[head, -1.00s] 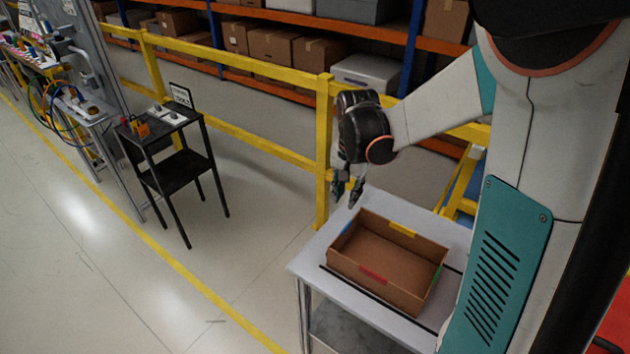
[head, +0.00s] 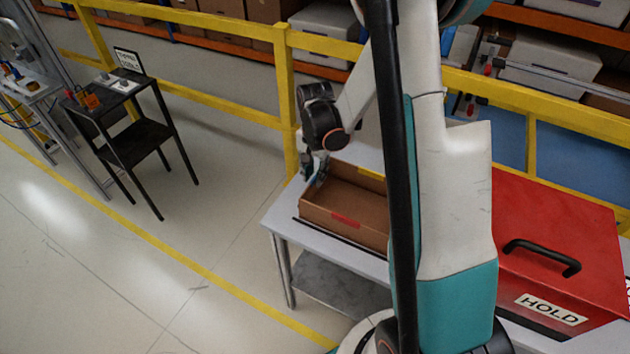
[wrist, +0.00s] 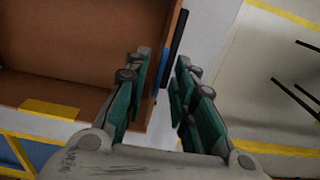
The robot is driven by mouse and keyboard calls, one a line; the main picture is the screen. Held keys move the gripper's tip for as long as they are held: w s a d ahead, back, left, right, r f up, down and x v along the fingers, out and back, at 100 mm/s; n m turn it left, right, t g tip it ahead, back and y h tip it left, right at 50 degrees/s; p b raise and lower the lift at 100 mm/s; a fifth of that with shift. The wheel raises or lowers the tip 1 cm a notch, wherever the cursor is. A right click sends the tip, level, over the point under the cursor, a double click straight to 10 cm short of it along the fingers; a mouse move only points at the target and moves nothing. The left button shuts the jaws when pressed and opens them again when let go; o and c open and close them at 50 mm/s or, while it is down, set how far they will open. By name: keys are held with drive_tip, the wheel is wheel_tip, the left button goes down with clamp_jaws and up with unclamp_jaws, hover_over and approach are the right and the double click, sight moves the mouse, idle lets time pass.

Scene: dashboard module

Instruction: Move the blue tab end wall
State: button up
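The open brown box (head: 362,194) sits on a pale table, with a red tab (head: 345,220) on its near wall and a yellow tab (head: 370,173) on its far wall. My gripper (head: 312,172) points down at the box's left end wall, which is partly hidden behind the fingers. In the wrist view, the gripper (wrist: 163,62) is open.
A yellow railing (head: 286,90) runs behind. A black stand (head: 130,130) is at left. My arm hides the box's right part.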

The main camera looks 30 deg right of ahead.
drive_tip(key=shift+f, duration=1.25)
clamp_jaws()
drive_tip(key=shift+b, duration=0.3)
